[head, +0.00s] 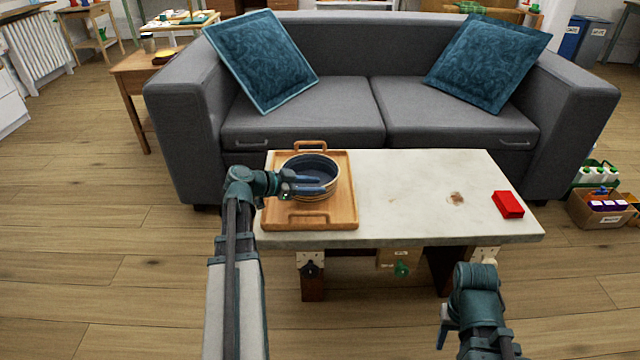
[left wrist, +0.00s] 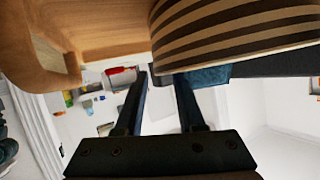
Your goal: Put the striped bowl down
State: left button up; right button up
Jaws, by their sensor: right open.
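The striped bowl (head: 310,164) sits upright on the wooden tray (head: 336,213), at the left of the pale table. Its dark and tan striped side (left wrist: 235,28) fills the top right of the left wrist view, beside part of the tray (left wrist: 45,55). My left gripper (head: 318,186) is at the bowl, its fingers reaching over the near part of the rim. In the left wrist view its fingers (left wrist: 160,78) are apart with a clear gap between them. Whether either finger touches the bowl is unclear. My right gripper (head: 445,330) is low at the front right, empty and partly hidden by its arm.
The table top (head: 410,190) is bare right of the tray, except for a red block (head: 508,204) near its right end. A grey sofa (head: 380,100) with two blue cushions (head: 262,62) stands behind the table. A box with bottles (head: 600,208) is on the floor at right.

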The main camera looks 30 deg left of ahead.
pick_arm(q)
jog(key=p+v, duration=0.3)
jog(key=v, duration=0.6)
jog(key=shift+s+a+r, duration=0.15)
jog(key=shift+s+a, duration=0.05)
jog(key=shift+s, duration=0.05)
jog(key=d+f+g, duration=0.1)
jog(key=d, duration=0.3)
jog(key=w+d+f+g+p, duration=0.1)
jog(key=d+g, duration=0.1)
jog(key=d, duration=0.2)
jog(key=d+f+g+h+p, duration=0.1)
jog(key=d, duration=0.3)
jog(key=shift+w+d, duration=0.35)
jog(key=s+d+f+n+g+y+p, duration=0.15)
jog(key=s+d+g+y+p, duration=0.35)
jog(key=d, duration=0.8)
jog(key=s+d+f+n+g+y+p, duration=0.15)
jog(key=s+d+g+y, duration=0.35)
jog(key=d, duration=0.8)
notch_tip(320, 180, up, 39)
jog(key=s+n+t+h+p, duration=0.1)
jog(key=t+p, duration=0.1)
jog(key=p, duration=3.5)
jog(key=shift+s+p, duration=0.35)
